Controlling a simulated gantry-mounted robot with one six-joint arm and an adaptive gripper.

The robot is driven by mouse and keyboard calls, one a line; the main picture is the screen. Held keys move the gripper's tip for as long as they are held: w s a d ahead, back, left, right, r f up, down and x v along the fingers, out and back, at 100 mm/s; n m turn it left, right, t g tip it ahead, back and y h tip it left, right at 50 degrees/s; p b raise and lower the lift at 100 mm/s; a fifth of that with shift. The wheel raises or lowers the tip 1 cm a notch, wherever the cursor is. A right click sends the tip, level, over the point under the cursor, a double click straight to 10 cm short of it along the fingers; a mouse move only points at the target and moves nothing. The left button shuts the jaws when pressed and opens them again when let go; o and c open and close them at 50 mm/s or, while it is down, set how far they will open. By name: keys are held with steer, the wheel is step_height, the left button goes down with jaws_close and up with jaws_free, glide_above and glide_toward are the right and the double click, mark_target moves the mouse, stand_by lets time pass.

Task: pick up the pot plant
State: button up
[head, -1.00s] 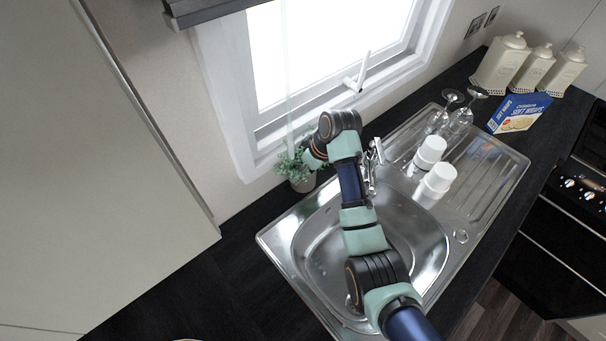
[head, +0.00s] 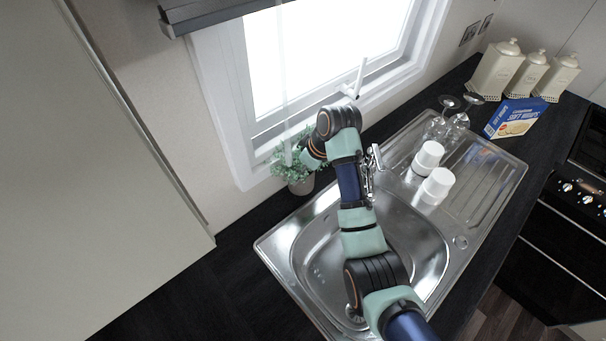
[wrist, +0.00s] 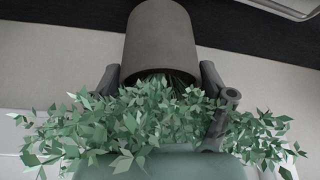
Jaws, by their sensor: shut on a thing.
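The pot plant has a grey-brown pot (head: 302,186) and bushy green leaves (head: 287,158). In the head view it is by the wall below the window, left of the tap. In the wrist view the pot (wrist: 160,40) appears upside down, with leaves (wrist: 150,125) spread below its rim. My gripper (wrist: 160,80) is shut on the pot plant, one finger on each side near the pot's rim. Leaves hide parts of the fingers. In the head view my wrist hides the gripper and part of the plant. I cannot tell whether the pot's base touches the counter.
A steel sink (head: 276,244) lies under my arm, with a tap (head: 375,158) close to its right. The dark counter (head: 215,285) at left is clear.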

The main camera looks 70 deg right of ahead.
steer(key=s+a+p, duration=0.1)
steer(key=a+p, duration=0.1)
steer(key=a, duration=0.6)
steer(key=s+a+r+p, duration=0.1)
steer(key=s+a+p, duration=0.1)
steer(key=a, duration=0.7)
steer(key=shift+s+a+p, duration=0.25)
steer(key=shift+a+p, duration=0.05)
steer(key=shift+p, duration=0.15)
